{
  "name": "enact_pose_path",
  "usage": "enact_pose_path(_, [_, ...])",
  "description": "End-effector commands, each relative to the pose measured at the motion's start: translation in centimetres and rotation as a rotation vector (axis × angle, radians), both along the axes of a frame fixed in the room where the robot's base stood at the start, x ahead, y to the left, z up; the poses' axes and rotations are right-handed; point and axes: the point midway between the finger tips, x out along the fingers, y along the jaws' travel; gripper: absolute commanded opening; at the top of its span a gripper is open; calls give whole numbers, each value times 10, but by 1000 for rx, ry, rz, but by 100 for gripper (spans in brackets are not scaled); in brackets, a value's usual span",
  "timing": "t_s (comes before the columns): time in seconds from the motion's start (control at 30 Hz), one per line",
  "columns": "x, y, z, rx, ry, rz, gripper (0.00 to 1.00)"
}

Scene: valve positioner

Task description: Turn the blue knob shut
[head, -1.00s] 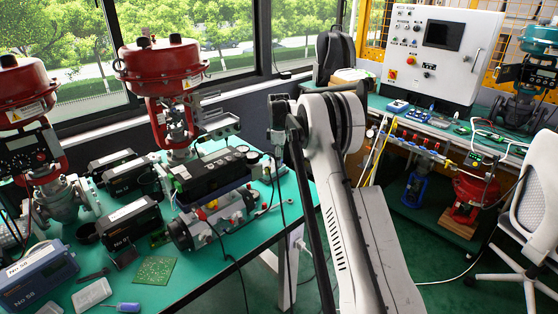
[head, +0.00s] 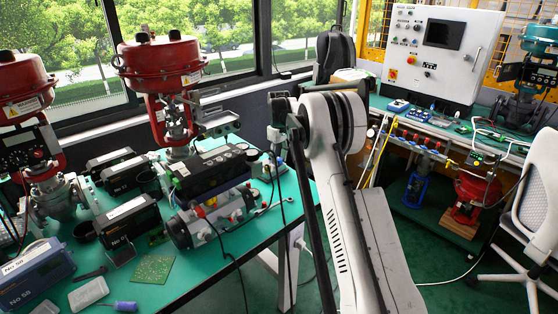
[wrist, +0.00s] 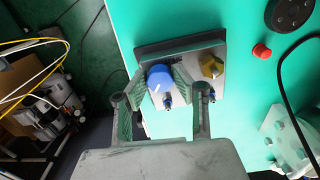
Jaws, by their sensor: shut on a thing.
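The blue knob (wrist: 160,78) shows in the wrist view, with a white mark on its face, on a grey panel fixed over the green bench top. My gripper (wrist: 161,80) has one finger on each side of the knob and is shut on it. The contact areas are partly hidden by the fingers. A yellow knob (wrist: 212,67) sits just right of the right finger. In the head view my arm covers this spot, and I cannot make out the blue knob there.
A red button (wrist: 261,51) and a black round part (wrist: 290,12) lie to the right of the panel. A dark cable curves down at the right edge. In the head view, red valve actuators (head: 160,58) and dark instrument boxes (head: 130,218) crowd the bench (head: 150,270).

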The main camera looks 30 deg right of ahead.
Motion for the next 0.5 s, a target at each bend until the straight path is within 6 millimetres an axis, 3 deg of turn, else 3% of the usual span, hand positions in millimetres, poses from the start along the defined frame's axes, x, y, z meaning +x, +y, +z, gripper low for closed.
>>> enact_pose_path(0.5, [0, 1, 0, 0, -1, -486, 0])
